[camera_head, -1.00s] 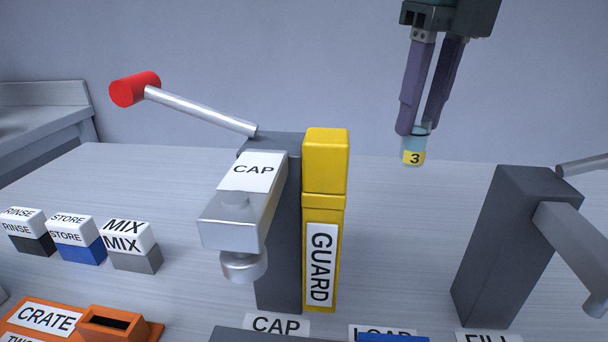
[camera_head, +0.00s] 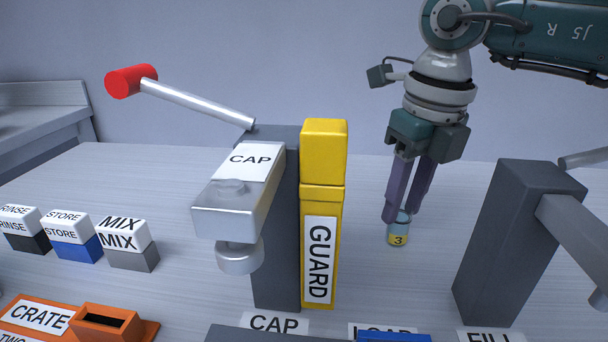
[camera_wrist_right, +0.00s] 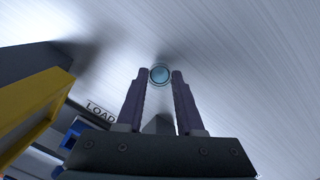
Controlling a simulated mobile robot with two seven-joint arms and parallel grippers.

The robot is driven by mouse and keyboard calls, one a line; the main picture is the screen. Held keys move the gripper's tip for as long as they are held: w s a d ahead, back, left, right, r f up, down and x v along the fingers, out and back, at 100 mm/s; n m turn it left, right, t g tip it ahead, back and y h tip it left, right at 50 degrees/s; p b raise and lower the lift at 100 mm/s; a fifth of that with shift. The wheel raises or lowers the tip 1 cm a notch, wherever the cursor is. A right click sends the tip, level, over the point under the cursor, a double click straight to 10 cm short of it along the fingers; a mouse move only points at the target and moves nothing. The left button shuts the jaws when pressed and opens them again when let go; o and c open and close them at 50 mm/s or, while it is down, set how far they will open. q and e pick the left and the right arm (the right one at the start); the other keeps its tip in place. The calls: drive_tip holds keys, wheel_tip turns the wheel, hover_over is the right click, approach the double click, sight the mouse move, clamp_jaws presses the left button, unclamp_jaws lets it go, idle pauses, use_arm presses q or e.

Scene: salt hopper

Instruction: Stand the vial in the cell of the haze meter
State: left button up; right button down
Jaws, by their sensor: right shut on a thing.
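In the right wrist view the vial's round top (camera_wrist_right: 160,74) shows between the tips of the right gripper (camera_wrist_right: 160,80). My left gripper is not in view. No haze meter or cell can be made out.
A cap press (camera_head: 240,205) with a red-knobbed lever stands left of the yellow guard (camera_head: 321,255). A dark post (camera_head: 515,235) with a metal arm stands at right. RINSE, STORE and MIX blocks (camera_head: 125,245) and an orange crate (camera_head: 110,325) are at left.

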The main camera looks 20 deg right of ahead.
drive_tip(key=shift+f, duration=0.15)
drive_tip(key=c, duration=0.5)
unclamp_jaws()
drive_tip(key=shift+c, duration=0.2)
